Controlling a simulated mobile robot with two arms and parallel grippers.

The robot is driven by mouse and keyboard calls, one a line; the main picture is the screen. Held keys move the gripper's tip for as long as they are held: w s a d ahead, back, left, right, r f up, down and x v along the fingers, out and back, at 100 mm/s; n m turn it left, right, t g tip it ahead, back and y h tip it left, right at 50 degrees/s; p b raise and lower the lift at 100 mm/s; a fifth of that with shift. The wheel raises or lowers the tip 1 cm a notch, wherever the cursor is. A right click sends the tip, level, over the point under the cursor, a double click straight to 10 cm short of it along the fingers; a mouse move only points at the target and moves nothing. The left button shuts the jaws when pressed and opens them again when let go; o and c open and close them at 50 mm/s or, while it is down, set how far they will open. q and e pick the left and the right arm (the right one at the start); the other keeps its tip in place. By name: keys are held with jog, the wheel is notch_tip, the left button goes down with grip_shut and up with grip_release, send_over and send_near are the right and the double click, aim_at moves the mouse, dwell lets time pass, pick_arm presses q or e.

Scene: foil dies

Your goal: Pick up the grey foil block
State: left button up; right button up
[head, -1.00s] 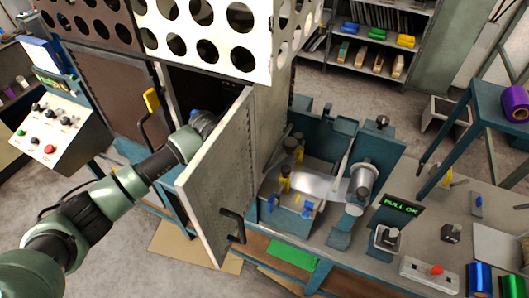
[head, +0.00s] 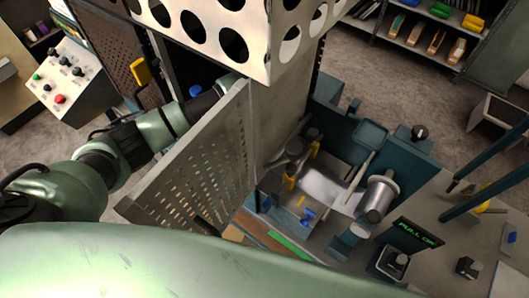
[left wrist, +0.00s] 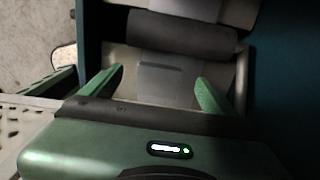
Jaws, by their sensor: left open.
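In the left wrist view, my left gripper (left wrist: 159,74) is open, with its two green fingers well apart. A pale grey block-like piece (left wrist: 168,88), which looks like the grey foil block, lies between the fingers with gaps on both sides. Its lower edge is hidden by the gripper body. A dark roller (left wrist: 180,32) lies just beyond it. In the head view, my left arm reaches into the cabinet behind the open perforated door, and the gripper and block are hidden there. My right gripper is out of view.
The open cabinet door (head: 200,150) stands beside my left arm. A white hood with round holes (head: 230,32) is above it. A machine with a metal roller (head: 378,200) and a bench with a green-lit display (head: 416,232) are to the right.

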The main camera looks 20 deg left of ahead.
pick_arm(q)
notch_tip(320, 180, down, 2)
jog(key=shift+s+f+b, duration=0.1)
jog(key=shift+b, duration=0.55)
notch_tip(320, 180, down, 3)
jog(key=shift+r+b, duration=0.1)
jog(key=shift+b, duration=0.9)
jog(key=shift+f, duration=0.2)
jog(key=shift+r, duration=0.1)
jog(key=c, duration=1.4)
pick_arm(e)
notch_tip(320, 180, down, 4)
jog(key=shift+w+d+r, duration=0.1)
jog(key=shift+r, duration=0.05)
pick_arm(q)
jog(key=shift+r, duration=0.15)
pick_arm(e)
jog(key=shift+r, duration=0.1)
